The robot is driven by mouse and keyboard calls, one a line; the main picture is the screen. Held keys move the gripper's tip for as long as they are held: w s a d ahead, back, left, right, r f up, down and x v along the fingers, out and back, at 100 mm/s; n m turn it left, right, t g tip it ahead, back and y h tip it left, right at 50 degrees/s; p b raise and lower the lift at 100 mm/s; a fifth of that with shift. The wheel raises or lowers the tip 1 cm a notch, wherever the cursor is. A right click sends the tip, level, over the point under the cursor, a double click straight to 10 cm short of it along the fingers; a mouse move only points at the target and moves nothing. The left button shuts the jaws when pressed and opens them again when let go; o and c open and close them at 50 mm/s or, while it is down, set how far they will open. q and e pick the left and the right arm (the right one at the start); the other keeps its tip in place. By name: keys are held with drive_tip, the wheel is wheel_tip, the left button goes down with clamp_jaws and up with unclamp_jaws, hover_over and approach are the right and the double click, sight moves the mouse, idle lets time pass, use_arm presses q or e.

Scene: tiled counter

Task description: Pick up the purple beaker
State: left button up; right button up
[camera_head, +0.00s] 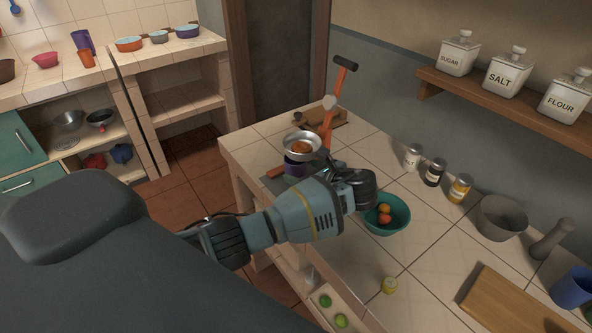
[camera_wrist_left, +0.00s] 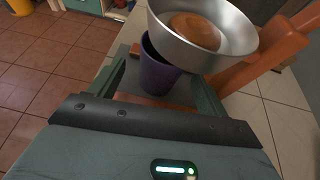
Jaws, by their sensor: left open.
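The purple beaker (camera_wrist_left: 162,76) stands on a grey plate of the orange-armed scale (camera_head: 328,118), under its metal pan (camera_wrist_left: 228,32). In the head view the beaker (camera_head: 294,168) is partly hidden by the pan and my left gripper (camera_head: 322,164). In the left wrist view my left gripper's two fingers (camera_wrist_left: 158,84) are open, one on each side of the beaker. I cannot tell whether they touch it. The pan holds a round orange-brown item (camera_wrist_left: 195,30) and overhangs the beaker's top. My right gripper is not in view.
A teal bowl (camera_head: 398,222) with orange fruit stands close to the right of my left wrist. Spice jars (camera_head: 434,172), a grey mortar (camera_head: 500,217) and a cutting board (camera_head: 510,305) are further right. Another purple cup (camera_head: 84,42) stands on the far left counter.

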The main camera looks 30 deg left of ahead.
sight(303, 173)
use_arm(q)
drive_tip(key=x, duration=0.4)
drive_tip(key=shift+w+f+b, duration=0.1)
drive_tip(key=shift+f+b, duration=0.25)
drive_tip(key=shift+f, duration=0.15)
drive_tip(key=shift+w+a, duration=0.1)
drive_tip(key=shift+a, duration=0.2)
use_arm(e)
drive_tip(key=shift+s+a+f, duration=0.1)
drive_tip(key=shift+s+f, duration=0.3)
use_arm(q)
drive_tip(key=c, duration=1.1)
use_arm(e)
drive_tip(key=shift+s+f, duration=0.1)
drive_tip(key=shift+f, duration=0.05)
